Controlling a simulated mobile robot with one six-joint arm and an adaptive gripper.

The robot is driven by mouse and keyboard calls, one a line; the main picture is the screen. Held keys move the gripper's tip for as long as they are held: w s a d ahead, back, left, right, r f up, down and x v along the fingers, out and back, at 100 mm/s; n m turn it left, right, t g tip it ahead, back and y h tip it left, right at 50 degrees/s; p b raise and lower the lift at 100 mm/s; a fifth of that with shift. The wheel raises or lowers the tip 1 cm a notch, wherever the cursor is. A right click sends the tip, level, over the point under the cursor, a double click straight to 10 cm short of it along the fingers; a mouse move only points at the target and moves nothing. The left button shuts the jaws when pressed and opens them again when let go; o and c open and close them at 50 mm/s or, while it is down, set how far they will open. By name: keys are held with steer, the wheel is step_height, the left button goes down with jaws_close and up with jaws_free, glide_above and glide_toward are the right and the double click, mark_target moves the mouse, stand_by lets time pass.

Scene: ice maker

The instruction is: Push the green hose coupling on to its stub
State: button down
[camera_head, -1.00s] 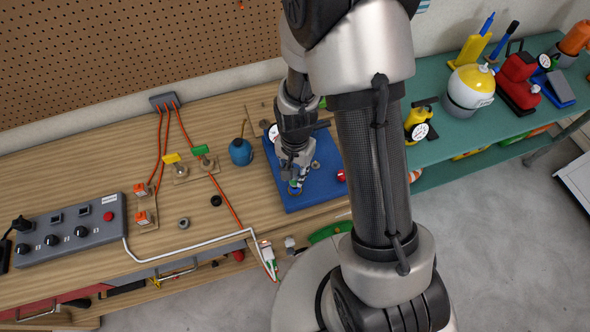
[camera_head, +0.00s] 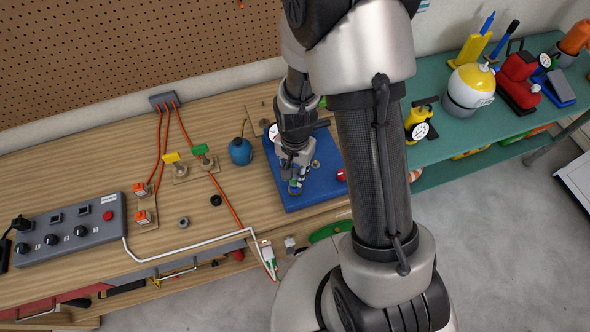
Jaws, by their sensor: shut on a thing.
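My gripper (camera_head: 296,182) points down over the front left part of the blue base board (camera_head: 281,178). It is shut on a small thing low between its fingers. A red part (camera_head: 341,175) sits on the right side of the blue board.
A blue round bottle (camera_head: 240,151) stands left of the board. A grey control box (camera_head: 72,234) is at far left. My arm hides the board's right side.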

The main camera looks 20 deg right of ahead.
steer(key=shift+f+b, duration=1.2)
steer(key=shift+f, duration=0.25)
steer(key=c, duration=1.2)
jaws_free()
step_height(320, 180, up, 11)
steer(key=shift+f, duration=0.15)
steer(key=shift+r, duration=0.7)
